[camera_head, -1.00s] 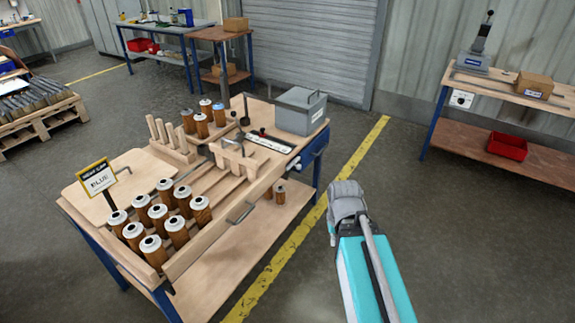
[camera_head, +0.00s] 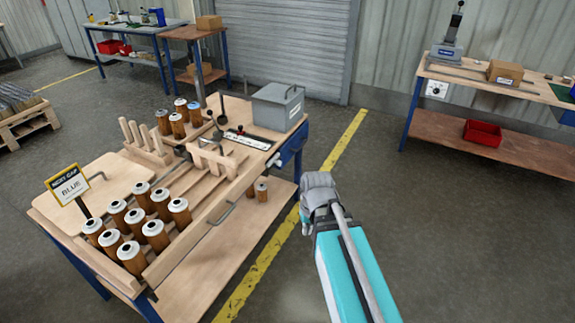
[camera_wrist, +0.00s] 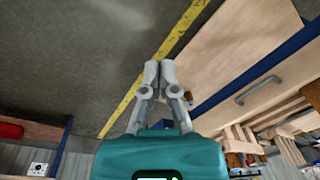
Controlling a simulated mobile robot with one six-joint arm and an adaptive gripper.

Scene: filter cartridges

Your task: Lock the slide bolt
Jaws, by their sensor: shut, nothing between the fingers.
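A dark slide with a small black knob on a pale plate (camera_head: 247,139) lies on the workbench top, in front of the grey box; it may be the slide bolt, but it is too small to tell its position. My gripper (camera_wrist: 159,68) is shut and empty in the wrist view, with its fingertips together. It hangs over the floor beside the bench, apart from the plate. In the head view my arm reaches to the right of the bench, and the fingers cannot be made out. The plate cannot be made out in the wrist view.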

